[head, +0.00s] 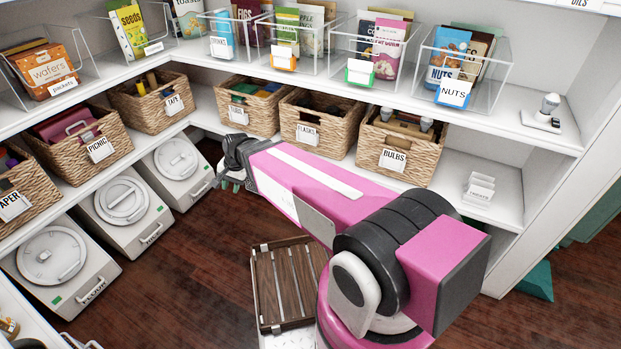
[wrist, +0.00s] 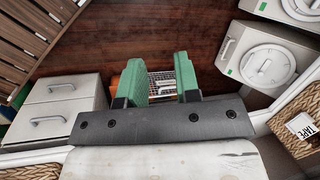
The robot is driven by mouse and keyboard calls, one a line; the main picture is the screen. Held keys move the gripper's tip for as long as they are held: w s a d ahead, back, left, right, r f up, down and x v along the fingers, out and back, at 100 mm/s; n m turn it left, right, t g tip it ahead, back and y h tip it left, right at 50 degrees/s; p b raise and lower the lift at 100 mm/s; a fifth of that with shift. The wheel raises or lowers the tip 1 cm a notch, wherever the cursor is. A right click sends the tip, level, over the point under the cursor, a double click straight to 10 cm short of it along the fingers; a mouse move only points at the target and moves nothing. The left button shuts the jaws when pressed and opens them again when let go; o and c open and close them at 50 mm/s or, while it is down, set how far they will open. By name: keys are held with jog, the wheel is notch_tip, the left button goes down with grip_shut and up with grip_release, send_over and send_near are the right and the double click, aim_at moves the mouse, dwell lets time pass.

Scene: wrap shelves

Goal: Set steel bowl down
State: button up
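I cannot make out a steel bowl in either view. My gripper (head: 232,180) is past the far end of my pink arm, in front of the woven baskets. In the wrist view its two green fingers (wrist: 159,68) stand well apart. Between and behind them shows an orange-edged thing with a pale grid pattern (wrist: 161,84). It seems to lie beyond the fingers, not gripped, and the wrist plate hides part of it.
Woven baskets, including BULBS (head: 394,160) and TAPE (head: 173,102), fill the middle shelf. White lidded bins (head: 120,200) stand at the left. A brown slatted crate (head: 288,283) is beside my base. Dark wooden floor (head: 180,270) is open between. The right shelf holds a small white rack (head: 480,188).

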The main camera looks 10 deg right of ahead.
jog(key=s+d+n+h, duration=0.2)
jog(key=d+n+h, duration=0.1)
jog(key=d, duration=2.5)
jog(key=shift+f+n, duration=0.2)
jog(key=shift+n, duration=0.7)
